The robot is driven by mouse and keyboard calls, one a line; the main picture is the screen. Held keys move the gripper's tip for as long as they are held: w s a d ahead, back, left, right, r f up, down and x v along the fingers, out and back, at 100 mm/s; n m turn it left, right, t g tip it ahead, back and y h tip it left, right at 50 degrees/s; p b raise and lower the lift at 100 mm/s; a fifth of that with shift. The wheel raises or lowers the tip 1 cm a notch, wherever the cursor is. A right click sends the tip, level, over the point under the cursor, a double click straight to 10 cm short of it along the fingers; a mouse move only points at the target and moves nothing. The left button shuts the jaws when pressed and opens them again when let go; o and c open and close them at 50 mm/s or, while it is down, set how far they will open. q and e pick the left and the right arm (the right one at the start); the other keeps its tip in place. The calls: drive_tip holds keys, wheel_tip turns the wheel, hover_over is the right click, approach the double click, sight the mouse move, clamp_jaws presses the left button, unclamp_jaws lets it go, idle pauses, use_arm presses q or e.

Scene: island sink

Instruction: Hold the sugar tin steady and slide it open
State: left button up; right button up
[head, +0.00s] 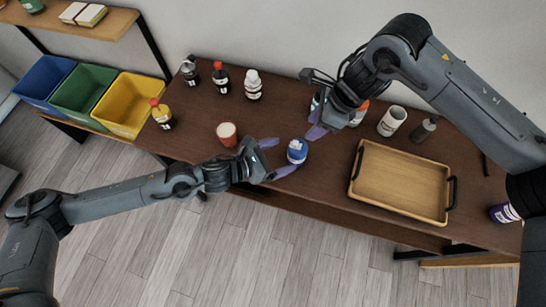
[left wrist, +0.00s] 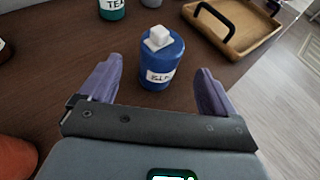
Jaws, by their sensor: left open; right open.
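The sugar tin (head: 297,152) is the small blue container with a white cube on its lid, standing upright near the table's front edge. It also shows in the left wrist view (left wrist: 160,68), just beyond and between my fingers, with a white label whose text is unclear. My left gripper (head: 277,158) is open, its fingers pointing at the tin from the left, with nothing between them. My right gripper (head: 316,121) is open above the table, just behind and to the right of the tin. I cannot tell whether either gripper touches the tin.
A wooden tray (head: 399,182) with black handles lies to the right. A red-orange cup (head: 227,134) stands left of the tin. A green tin marked TEA (left wrist: 113,8) stands behind it. Several bottles line the back, including a white one (head: 253,86). The table's front edge is close.

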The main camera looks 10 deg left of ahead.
sight(302, 149)
use_arm(q)
drive_tip(key=x, duration=0.8)
drive_tip(key=shift+w+d, duration=0.25)
drive_tip(key=shift+d, duration=0.1)
drive_tip(key=c, duration=1.1)
drive_tip(key=shift+c, duration=0.2)
